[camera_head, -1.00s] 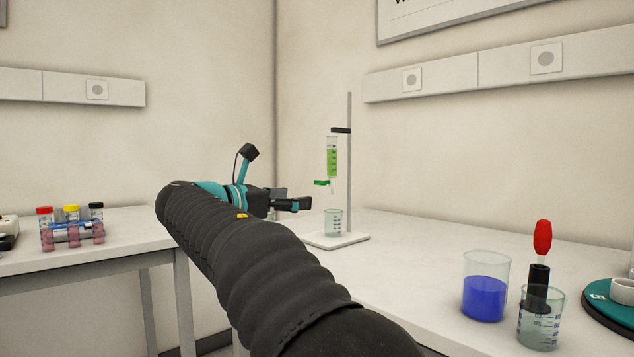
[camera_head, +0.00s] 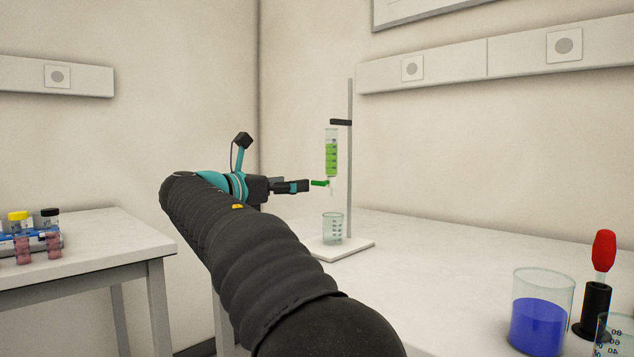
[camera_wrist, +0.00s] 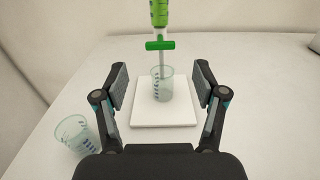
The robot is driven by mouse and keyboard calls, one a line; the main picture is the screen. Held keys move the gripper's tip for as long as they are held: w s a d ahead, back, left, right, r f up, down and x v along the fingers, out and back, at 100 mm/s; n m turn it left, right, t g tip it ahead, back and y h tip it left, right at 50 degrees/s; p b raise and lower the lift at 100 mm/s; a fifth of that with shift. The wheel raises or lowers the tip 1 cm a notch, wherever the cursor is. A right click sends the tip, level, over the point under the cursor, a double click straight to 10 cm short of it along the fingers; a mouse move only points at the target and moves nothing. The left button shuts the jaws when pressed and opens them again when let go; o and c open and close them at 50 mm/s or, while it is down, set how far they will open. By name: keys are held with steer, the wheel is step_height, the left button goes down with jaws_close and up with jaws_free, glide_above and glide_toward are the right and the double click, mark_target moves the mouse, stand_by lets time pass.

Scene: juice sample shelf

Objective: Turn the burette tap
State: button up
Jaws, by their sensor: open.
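The burette (camera_head: 331,155) holds green liquid and hangs upright from a clamp (camera_head: 341,122) on a stand rod (camera_head: 350,175). Its green tap (camera_head: 319,183) sits at the lower end; in the wrist view the tap (camera_wrist: 160,45) is a crosswise green bar. My gripper (camera_head: 302,187) is open and empty, just left of the tap at about its height in the head view. In the wrist view the gripper (camera_wrist: 160,87) has its fingers spread, with the tap above and between them, farther off. A beaker (camera_head: 333,228) stands on the white stand base (camera_head: 352,250) below the burette.
A second beaker (camera_wrist: 76,138) stands left of my fingers in the wrist view. A beaker of blue liquid (camera_head: 541,315) and a red-bulbed dropper (camera_head: 603,250) stand at the front right. A side table (camera_head: 110,240) holds capped tubes (camera_head: 20,240). The bench between is clear.

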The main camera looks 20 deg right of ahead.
mark_target(328, 179)
steer(key=x, duration=0.9)
steer(key=c, duration=1.2)
steer(key=shift+o, duration=0.2)
steer(key=shift+s+m, duration=0.1)
steer(key=shift+m, duration=2.5)
steer(key=o, duration=1.2)
steer(key=shift+d, duration=0.1)
steer(key=shift+c, duration=0.2)
